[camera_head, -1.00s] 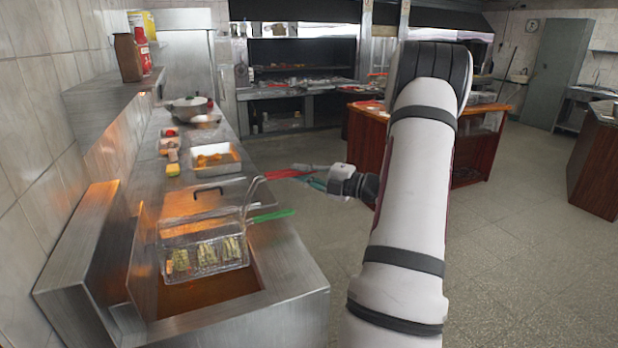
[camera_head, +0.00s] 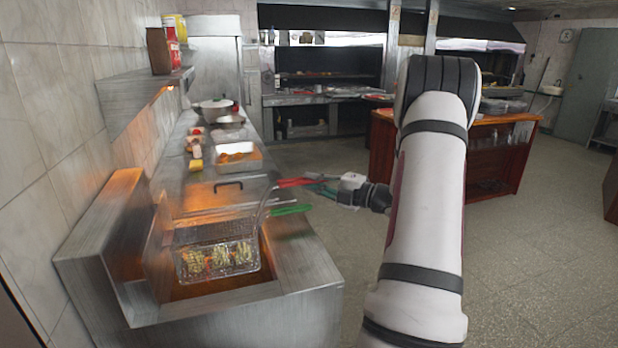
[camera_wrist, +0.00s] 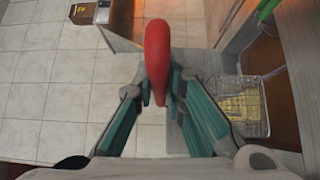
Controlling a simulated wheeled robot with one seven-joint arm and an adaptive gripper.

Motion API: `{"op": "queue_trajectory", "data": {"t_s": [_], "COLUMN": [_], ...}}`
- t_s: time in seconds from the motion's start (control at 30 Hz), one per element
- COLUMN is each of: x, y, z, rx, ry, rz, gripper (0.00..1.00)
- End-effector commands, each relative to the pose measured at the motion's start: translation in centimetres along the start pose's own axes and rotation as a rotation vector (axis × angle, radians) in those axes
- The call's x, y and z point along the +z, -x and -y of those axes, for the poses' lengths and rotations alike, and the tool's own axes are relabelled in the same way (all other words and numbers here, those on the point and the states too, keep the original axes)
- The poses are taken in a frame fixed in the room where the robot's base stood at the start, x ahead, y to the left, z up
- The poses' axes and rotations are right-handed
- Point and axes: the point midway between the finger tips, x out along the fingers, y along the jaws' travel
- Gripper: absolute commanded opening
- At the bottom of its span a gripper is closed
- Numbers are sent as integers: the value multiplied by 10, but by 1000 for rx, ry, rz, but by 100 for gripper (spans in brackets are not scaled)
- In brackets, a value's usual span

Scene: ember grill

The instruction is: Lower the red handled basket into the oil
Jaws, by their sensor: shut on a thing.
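The wire basket (camera_head: 217,260) holds several yellowish food pieces and hangs over the fryer well. Its red handle (camera_head: 300,182) rises to the right, into my gripper (camera_head: 325,187), which is shut on it. In the wrist view the red handle (camera_wrist: 157,55) stands between the fingers of my gripper (camera_wrist: 158,88), and the basket (camera_wrist: 240,105) shows at right. Brown-orange oil (camera_head: 225,289) shows in front of the basket. Whether the basket bottom touches the oil cannot be told. A green handle (camera_head: 291,209) lies just below the red one; its basket is mostly hidden.
The steel fryer's tall side panel (camera_head: 105,235) stands at left by the tiled wall. Behind the well are a lid with a black handle (camera_head: 228,185), a food tray (camera_head: 238,158) and a pot (camera_head: 213,110). Open floor (camera_head: 540,250) lies at right.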

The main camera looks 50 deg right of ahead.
Motion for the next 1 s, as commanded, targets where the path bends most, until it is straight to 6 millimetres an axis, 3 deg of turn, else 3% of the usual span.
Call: {"op": "queue_trajectory", "data": {"t_s": [1.0], "x": [1], "y": [3], "z": [118], "rx": [2], "ry": [-5], "rz": [0], "gripper": [0]}}
